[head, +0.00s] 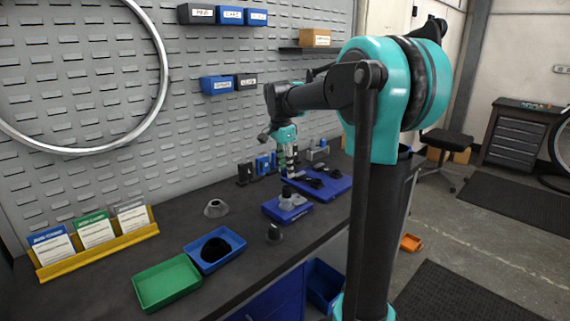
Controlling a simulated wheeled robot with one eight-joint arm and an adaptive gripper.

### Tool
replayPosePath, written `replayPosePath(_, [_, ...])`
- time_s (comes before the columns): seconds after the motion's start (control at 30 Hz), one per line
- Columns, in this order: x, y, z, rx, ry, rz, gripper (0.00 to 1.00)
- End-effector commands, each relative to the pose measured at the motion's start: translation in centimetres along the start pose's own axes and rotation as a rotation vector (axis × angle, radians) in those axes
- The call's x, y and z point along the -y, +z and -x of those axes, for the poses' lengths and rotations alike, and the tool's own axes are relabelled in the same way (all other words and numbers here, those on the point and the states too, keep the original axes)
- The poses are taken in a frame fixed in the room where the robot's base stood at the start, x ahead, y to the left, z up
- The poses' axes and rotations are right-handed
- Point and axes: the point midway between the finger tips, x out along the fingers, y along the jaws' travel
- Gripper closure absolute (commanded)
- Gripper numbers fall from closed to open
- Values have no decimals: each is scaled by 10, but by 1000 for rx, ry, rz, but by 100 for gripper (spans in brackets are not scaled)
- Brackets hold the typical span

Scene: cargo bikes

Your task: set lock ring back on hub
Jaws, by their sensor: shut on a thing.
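The hub (287,197) is a small grey upright part on a blue block-like stand on the dark workbench. My gripper (287,172) points down right above the hub, close to its top. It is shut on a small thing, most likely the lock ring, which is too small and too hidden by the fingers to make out. From this view I cannot tell whether the held thing touches the hub.
A blue tray (328,186) with dark parts lies behind the hub. A grey cone-shaped part (215,208), a dark knob (274,232), a blue bin (237,239) and a green bin (167,282) stand nearer. A yellow card rack (98,256) is at left.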

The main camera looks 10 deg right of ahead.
Motion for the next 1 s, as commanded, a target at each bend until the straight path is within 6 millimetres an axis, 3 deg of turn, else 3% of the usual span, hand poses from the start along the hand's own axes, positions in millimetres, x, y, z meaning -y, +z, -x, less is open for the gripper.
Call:
replayPosePath(0.5, [0, 4, -33, 0, 0, 0, 86])
replayPosePath(1.0, [0, 4, -37, 0, 0, 0, 86])
